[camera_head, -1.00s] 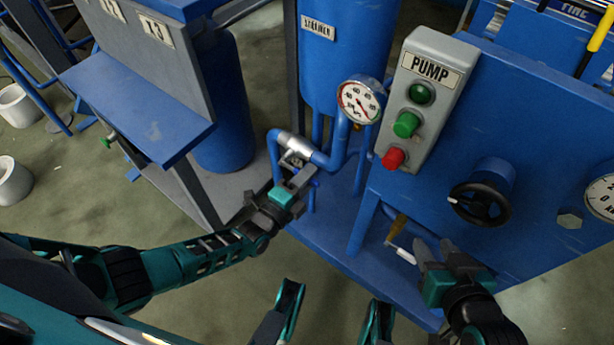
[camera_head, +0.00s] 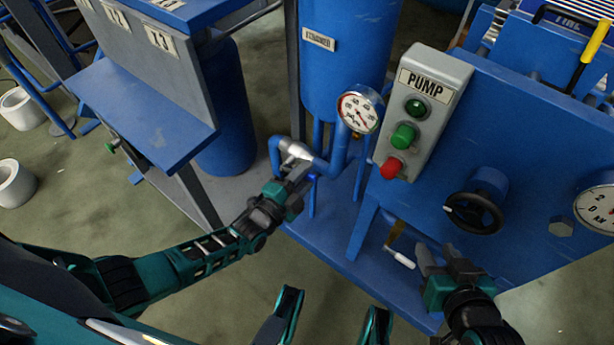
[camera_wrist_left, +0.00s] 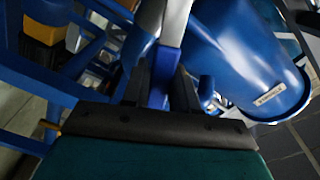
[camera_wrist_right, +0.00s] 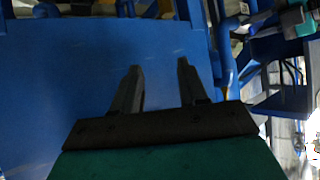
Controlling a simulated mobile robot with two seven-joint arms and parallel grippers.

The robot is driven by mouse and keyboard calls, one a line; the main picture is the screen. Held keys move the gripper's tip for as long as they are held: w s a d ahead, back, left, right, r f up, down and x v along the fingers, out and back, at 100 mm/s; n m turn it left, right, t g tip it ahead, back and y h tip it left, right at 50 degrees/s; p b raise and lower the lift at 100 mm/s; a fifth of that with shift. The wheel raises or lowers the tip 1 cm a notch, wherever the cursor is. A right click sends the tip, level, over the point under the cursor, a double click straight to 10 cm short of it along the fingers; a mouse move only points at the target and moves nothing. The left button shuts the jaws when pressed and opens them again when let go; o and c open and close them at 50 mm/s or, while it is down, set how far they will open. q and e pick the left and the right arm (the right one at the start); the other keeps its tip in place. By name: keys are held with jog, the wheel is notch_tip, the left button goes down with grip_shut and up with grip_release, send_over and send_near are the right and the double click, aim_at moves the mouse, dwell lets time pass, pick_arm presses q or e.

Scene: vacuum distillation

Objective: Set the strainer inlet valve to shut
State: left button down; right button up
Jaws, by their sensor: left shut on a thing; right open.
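The strainer (camera_head: 345,62) is a blue upright tank with a name label and a gauge (camera_head: 359,111) at its lower right. A blue pipe with a silver valve body (camera_head: 295,149) runs below it. My left gripper (camera_head: 298,178) is at this valve, shut on its blue handle, which shows between the fingers in the left wrist view (camera_wrist_left: 158,92). The fingers hide most of the handle, so its exact angle is hard to tell. My right gripper (camera_head: 437,258) is open and empty in front of the pump panel's lower part; its spread fingers show in the right wrist view (camera_wrist_right: 160,88).
The grey pump box (camera_head: 422,110) with green and red buttons stands right of the gauge. A black handwheel (camera_head: 473,213) sits on the blue panel above my right gripper. A blue shelf (camera_head: 140,105) is at the left. A white-tipped handle (camera_head: 400,257) is beside the right gripper.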

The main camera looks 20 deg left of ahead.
aim_at(285, 167)
pick_arm(q)
jog(key=n, duration=0.1)
jog(key=r+n, duration=0.1)
jog(key=a+r, duration=0.1)
jog(key=shift+w+a+n+p, duration=0.1)
jog(key=shift+w+n+p, duration=0.15)
jog(key=shift+n+p, duration=0.15)
jog(key=a+n, duration=0.1)
jog(key=r+n, duration=0.1)
jog(key=n, duration=0.1)
jog(key=shift+w+a+r+n, duration=0.3)
jog(key=shift+w+a, duration=0.05)
jog(key=shift+a, duration=0.05)
jog(key=n, duration=0.1)
jog(key=a, duration=0.1)
jog(key=n, duration=0.1)
jog(key=shift+w+a+r+n, duration=0.25)
jog(key=shift+r+n, duration=0.05)
jog(key=shift+r, duration=0.05)
jog(key=shift+w+a+r+n, duration=0.15)
jog(key=shift+w+a+n, duration=0.1)
jog(key=shift+a+n, duration=0.65)
jog(key=shift+w+a+r+n, duration=0.1)
jog(key=shift+w+a+n, duration=0.1)
jog(key=shift+n, duration=0.35)
jog(key=shift+w+a+n, duration=0.1)
jog(key=shift+a+n, duration=0.05)
jog(key=shift+n, duration=0.4)
jog(key=shift+a, duration=0.1)
